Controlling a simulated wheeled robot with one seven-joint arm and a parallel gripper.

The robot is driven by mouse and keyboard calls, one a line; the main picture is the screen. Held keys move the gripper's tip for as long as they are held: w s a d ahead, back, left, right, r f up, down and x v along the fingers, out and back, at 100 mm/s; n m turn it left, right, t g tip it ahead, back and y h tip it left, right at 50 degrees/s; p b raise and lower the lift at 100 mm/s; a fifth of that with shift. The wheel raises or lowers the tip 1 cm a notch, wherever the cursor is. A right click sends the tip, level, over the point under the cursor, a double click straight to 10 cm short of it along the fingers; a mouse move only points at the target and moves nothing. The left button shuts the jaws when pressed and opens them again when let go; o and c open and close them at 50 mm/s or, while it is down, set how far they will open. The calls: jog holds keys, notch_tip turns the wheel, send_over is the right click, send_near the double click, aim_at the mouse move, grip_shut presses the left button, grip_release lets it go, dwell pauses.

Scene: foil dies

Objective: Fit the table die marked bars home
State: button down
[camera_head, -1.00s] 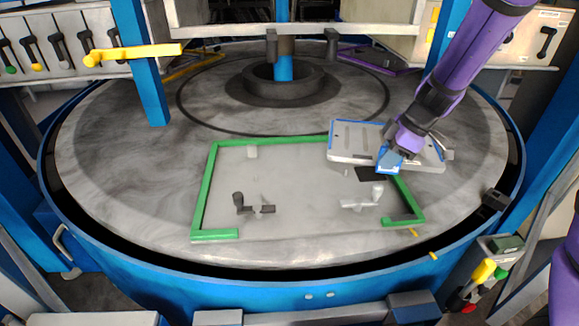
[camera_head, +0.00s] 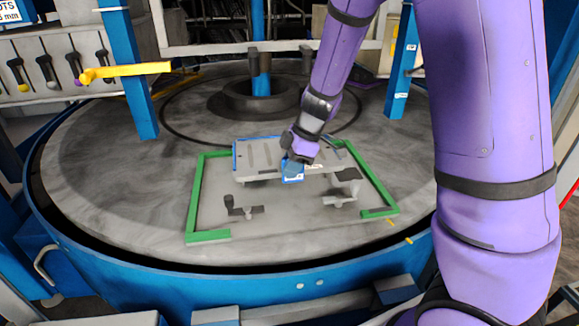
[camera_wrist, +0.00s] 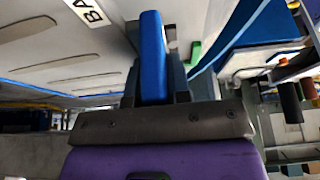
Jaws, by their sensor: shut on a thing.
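The grey die (camera_head: 262,154), a flat plate with raised bars and a blue edge strip, is held over the back of the green-framed area. The wrist view shows it as a pale plate (camera_wrist: 60,50) with long slots and a label partly reading "BA". My gripper (camera_head: 293,168) is shut on the die's blue handle (camera_wrist: 152,55) at its near side. The green frame (camera_head: 196,195) lies on the round grey table (camera_head: 110,190).
A blue post with a yellow lever (camera_head: 125,72) stands at the back left. A dark central hub (camera_head: 262,100) rises behind the die. Levers on a panel (camera_head: 45,70) stand at far left. The table's left side is clear.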

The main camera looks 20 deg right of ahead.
aim_at(304, 168)
jog(key=shift+d+f, duration=0.1)
jog(key=shift+f, duration=4.35)
jog(key=c, duration=1)
grip_release()
jog(key=shift+f, duration=0.1)
jog(key=v, duration=1.1)
